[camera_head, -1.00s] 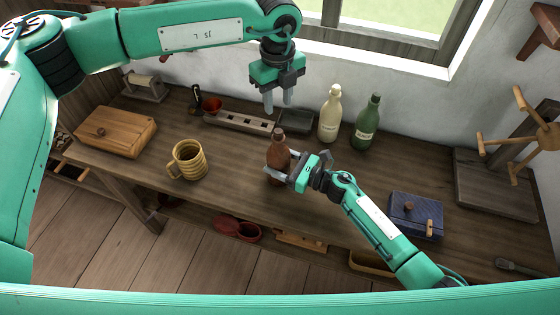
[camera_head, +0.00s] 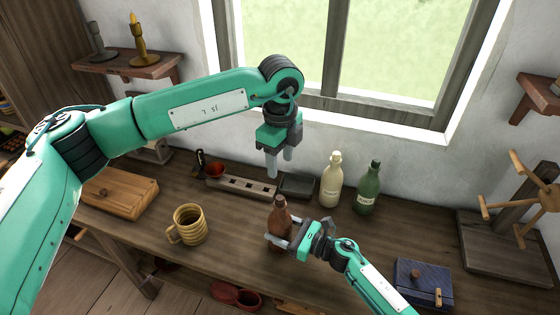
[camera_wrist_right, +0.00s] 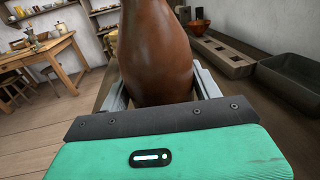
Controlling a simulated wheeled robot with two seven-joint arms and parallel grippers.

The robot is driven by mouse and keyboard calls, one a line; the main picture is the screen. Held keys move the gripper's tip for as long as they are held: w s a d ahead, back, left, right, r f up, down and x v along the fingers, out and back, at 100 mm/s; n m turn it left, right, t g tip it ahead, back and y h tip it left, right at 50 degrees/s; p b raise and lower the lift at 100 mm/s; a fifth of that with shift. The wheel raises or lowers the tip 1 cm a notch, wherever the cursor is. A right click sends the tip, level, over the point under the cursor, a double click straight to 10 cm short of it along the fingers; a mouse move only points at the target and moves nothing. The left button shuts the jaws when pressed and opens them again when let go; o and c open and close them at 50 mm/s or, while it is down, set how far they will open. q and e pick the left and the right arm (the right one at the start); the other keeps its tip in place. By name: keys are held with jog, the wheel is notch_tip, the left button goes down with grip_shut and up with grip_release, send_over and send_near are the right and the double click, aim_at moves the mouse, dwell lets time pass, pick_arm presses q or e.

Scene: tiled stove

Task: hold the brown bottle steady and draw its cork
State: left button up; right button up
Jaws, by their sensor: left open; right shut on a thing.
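The brown bottle (camera_head: 281,214) stands upright on the wooden bench in the head view. My right gripper (camera_head: 281,242) is shut around its lower body from the front right. In the right wrist view the bottle (camera_wrist_right: 156,50) fills the space between the two fingers (camera_wrist_right: 160,95). The cork (camera_head: 279,199) shows only as a small brown tip on the bottle's neck. My left gripper (camera_head: 280,165) is open and empty, pointing down above the bench, higher than the bottle's top and apart from it.
A cream bottle (camera_head: 330,180) and a green bottle (camera_head: 367,188) stand behind to the right. A yellow mug (camera_head: 189,224) stands left of the brown bottle. A long holed block (camera_head: 242,187) and a dark tray (camera_head: 297,185) lie behind. A blue box (camera_head: 424,285) is front right.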

aim_at(280, 197)
pick_arm(q)
notch_tip(280, 197, down, 12)
jog(key=shift+r, duration=0.1)
dwell(0.5)
grip_shut()
dwell(0.3)
